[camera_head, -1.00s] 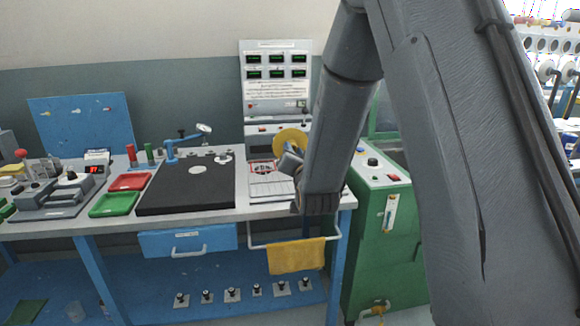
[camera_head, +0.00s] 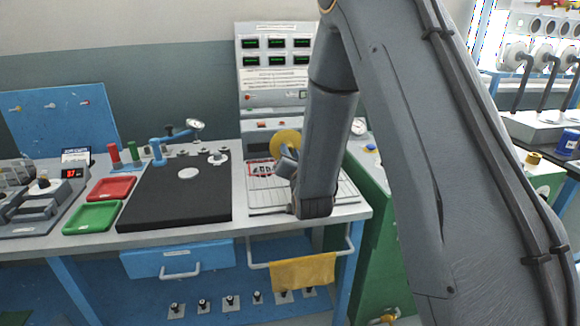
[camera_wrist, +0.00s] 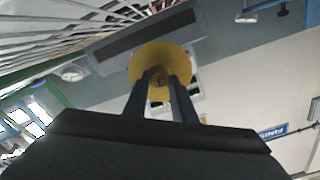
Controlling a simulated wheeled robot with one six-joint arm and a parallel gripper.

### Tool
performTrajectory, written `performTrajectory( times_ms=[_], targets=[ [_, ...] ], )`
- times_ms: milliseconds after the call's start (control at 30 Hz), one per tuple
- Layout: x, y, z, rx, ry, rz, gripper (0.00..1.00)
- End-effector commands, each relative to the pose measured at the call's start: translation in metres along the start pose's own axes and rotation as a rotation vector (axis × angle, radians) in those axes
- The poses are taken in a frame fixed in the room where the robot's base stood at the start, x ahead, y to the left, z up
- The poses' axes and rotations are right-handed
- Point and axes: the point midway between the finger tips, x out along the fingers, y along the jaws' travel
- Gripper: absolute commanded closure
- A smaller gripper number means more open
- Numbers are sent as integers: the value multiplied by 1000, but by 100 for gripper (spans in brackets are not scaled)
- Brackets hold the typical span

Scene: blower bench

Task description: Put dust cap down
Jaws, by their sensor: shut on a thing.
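The dust cap (camera_head: 284,142) is a round yellow disc. It shows in the head view above the back of the wire rack (camera_head: 258,201) on the bench, near the panel of displays. My gripper (camera_wrist: 162,76) is shut on the dust cap, which shows as a yellow disc with a dark centre in the wrist view (camera_wrist: 146,57). In the head view my arm's wrist covers the right part of the rack and most of the gripper. I cannot tell whether the cap touches anything behind it.
A black mat (camera_head: 178,205) lies left of the rack, with a blue clamp arm holding a gauge (camera_head: 195,124) at its back. Red (camera_head: 112,188) and green (camera_head: 93,217) trays sit further left. A green cabinet (camera_head: 372,230) stands right of the bench. A yellow cloth (camera_head: 303,272) hangs in front.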

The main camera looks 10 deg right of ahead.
Motion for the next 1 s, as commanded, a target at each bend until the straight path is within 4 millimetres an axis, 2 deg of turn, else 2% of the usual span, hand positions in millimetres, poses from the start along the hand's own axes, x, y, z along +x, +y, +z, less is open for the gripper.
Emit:
performTrajectory(
  times_ms=[400,833,867,933,1000],
  targets=[
    [0,19,38,0,-2,-3,100],
    [0,22,42,0,-1,-4,100],
    [0,22,42,0,-1,-4,73],
    [0,21,42,0,-1,-4,61],
    [0,21,41,0,-1,-4,57]
  ],
)
